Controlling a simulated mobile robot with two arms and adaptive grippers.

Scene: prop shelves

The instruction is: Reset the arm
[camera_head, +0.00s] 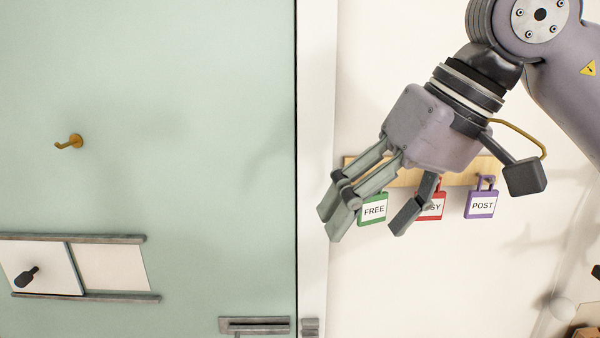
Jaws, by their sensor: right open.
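My right gripper (370,218) hangs at the upper right, its arm coming in from the top right corner. Its fingers point down and to the left, spread apart, with nothing between them. It is in front of a wooden rack (408,177) on the white wall and hides part of it. A green tag reading FREE (373,209), a red tag (436,207) partly covered by a finger, and a purple tag reading POST (481,206) hang from the rack. I cannot tell whether the fingers touch any tag. My left gripper is not in view.
A pale green door (200,190) fills the left, with a brass hook (70,142) and a sliding panel with a black knob (38,270) between grey rails. A metal latch (254,325) is at the bottom. Brown items (583,322) show at the lower right corner.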

